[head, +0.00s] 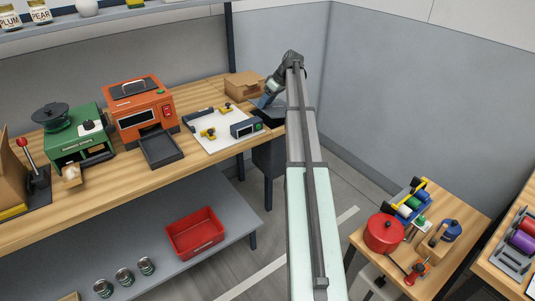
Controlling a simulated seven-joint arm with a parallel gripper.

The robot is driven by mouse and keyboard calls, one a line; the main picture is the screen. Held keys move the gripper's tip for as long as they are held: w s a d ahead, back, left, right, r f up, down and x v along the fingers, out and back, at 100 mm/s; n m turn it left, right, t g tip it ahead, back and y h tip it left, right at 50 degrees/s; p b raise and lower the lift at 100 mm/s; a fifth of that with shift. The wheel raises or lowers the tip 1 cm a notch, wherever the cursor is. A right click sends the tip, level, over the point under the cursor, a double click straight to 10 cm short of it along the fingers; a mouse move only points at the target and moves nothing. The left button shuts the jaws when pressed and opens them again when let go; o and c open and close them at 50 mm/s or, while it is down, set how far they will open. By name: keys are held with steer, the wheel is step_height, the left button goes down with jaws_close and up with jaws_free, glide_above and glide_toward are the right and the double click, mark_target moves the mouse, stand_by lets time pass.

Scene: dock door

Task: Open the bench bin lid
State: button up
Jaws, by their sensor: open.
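A dark bin (268,158) hangs at the right end of the wooden bench, its body showing below the bench top. Its dark top (270,117) lies at the bench's right edge, partly hidden by my arm and gripper. Whether the lid stands shut or partly raised is too small and covered to tell. My gripper (264,101) is open and points down and left just over the bin's top. I cannot tell whether it touches the lid.
A cardboard box (244,85) stands close behind my gripper. A white board with yellow clamps (207,133) and an orange oven (142,106) with its door down lie to the left. A red crate (195,234) sits on the lower shelf. A red pot (383,233) stands on a side table.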

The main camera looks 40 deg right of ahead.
mark_target(264, 109)
steer(key=f, duration=0.1)
steer(key=a+f+h, duration=0.1)
steer(key=f+h, duration=0.1)
steer(key=shift+s+a+f+n, duration=0.1)
steer(key=shift+a+f+n, duration=0.05)
steer(key=shift+a+n, duration=0.2)
steer(key=v, duration=1.4)
steer(key=s+a+f+m+g, duration=0.1)
steer(key=s+a+f, duration=0.2)
steer(key=f, duration=0.4)
steer(key=s+a+f+m+g, duration=0.1)
steer(key=s+a+f, duration=0.2)
steer(key=f, duration=0.5)
steer(key=s+a+f+m+g, duration=0.1)
steer(key=s+a+f, duration=0.3)
steer(key=f, duration=0.3)
steer(key=shift+a+f, duration=0.3)
steer(key=shift+a, duration=0.3)
steer(key=shift+w+m, duration=0.1)
steer(key=shift+m, duration=0.25)
